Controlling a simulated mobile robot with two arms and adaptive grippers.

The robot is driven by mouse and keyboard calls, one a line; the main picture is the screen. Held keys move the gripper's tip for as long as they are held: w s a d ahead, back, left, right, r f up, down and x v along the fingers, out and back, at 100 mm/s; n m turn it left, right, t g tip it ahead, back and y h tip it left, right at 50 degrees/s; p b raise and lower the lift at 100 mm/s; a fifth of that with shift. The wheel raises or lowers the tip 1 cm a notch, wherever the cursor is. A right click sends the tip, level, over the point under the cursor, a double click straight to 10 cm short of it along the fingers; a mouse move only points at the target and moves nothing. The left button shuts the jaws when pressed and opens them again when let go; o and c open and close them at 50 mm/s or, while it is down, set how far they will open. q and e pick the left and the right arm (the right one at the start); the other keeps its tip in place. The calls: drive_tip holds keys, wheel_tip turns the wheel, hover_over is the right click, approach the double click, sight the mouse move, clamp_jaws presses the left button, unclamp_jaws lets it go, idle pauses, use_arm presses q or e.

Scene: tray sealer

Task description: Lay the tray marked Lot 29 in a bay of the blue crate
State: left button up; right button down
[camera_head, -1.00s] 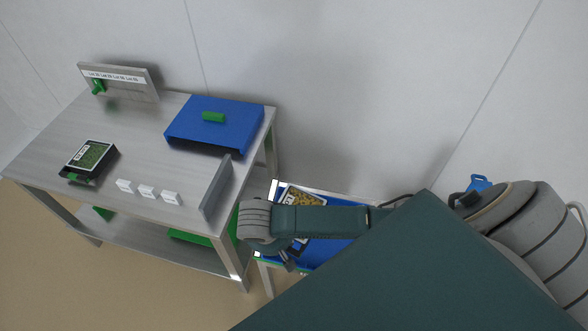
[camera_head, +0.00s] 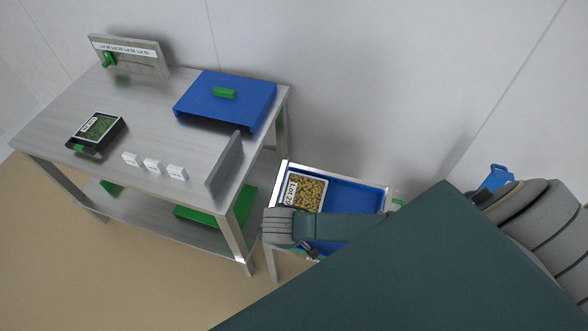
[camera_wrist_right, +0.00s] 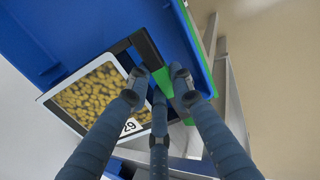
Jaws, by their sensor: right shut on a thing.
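The tray marked Lot 29 (camera_head: 321,187) has a white-edged top over yellow pieces. In the head view it is at the left end of the blue crate (camera_head: 362,196), inside the rim. The right wrist view shows its film (camera_wrist_right: 72,99), a label ending in 29, and a black edge with a green tab. My right gripper (camera_wrist_right: 160,75) is shut on the tray at this green tab. In the head view my right wrist covers the tray's near side. I cannot tell whether the tray rests on the crate floor. My left gripper is not in view.
A steel table (camera_head: 75,118) stands left of the crate. It holds another black tray (camera_head: 97,129) with green contents, several white label blocks (camera_head: 153,166), a blue cover (camera_head: 228,94) with a green handle, and an upright plate (camera_head: 224,165). A sign stand (camera_head: 128,57) is at the back.

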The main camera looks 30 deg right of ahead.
drive_tip(key=b+x, duration=0.3)
drive_tip(key=shift+f, duration=0.15)
drive_tip(key=shift+b+x, duration=0.35)
drive_tip(key=shift+x, duration=0.55)
drive_tip(key=shift+d+p, duration=0.1)
drive_tip(key=shift+p, duration=0.9)
idle(0.5)
drive_tip(key=c, duration=1.5)
unclamp_jaws()
drive_tip(key=shift+s, duration=0.1)
drive_tip(key=shift+c, duration=1.3)
